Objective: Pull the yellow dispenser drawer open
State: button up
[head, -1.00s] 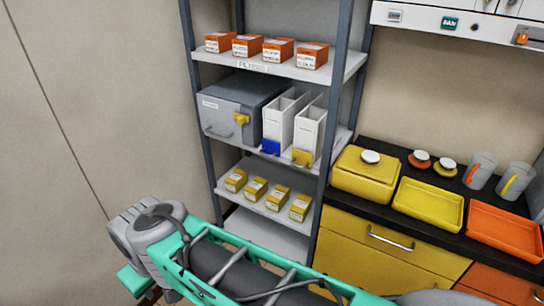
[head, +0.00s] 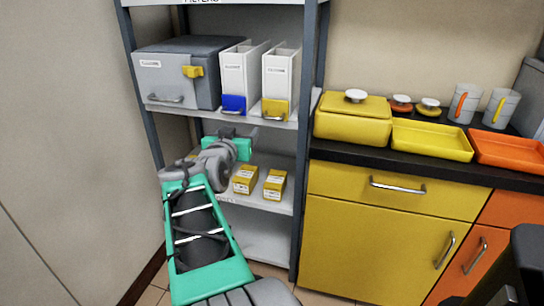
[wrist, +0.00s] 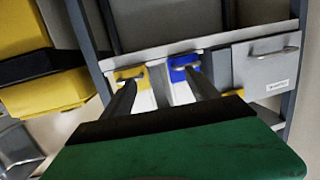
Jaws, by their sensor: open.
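Two white dispensers stand side by side on the middle shelf, one with a blue drawer (head: 234,104) and the other, to its right, with the yellow drawer (head: 275,109). The yellow drawer has a small metal handle and looks shut. My gripper (head: 240,134) is below and in front of the dispensers. In the wrist view, which is roughly upside down, its open fingers (wrist: 160,78) point at the dispenser fronts. One finger overlaps the yellow drawer (wrist: 131,74), the other the blue drawer (wrist: 183,66). Nothing is between the fingers; whether they touch the handle I cannot tell.
A grey box (head: 178,85) with a yellow latch stands left of the dispensers. Small yellow boxes (head: 275,185) sit on the shelf below. A shelf post (head: 309,150) stands right, beside the yellow cabinet (head: 365,245) and counter.

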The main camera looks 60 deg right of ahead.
aim_at(272, 119)
jog(key=s+d, duration=0.1)
jog(key=d, duration=0.3)
jog(key=s+d+m+g+h+b, duration=0.1)
jog(key=s+d, duration=0.1)
jog(key=d, duration=0.2)
jog(key=s+d+h+b, duration=0.1)
jog(key=d, duration=0.2)
jog(key=shift+s+d+r+m+g, duration=0.1)
jog(key=shift+s+d+m+g, duration=0.05)
jog(key=shift+d+m+g, duration=0.25)
jog(key=shift+c, duration=0.6)
grip_shut()
jog(key=shift+s, duration=0.1)
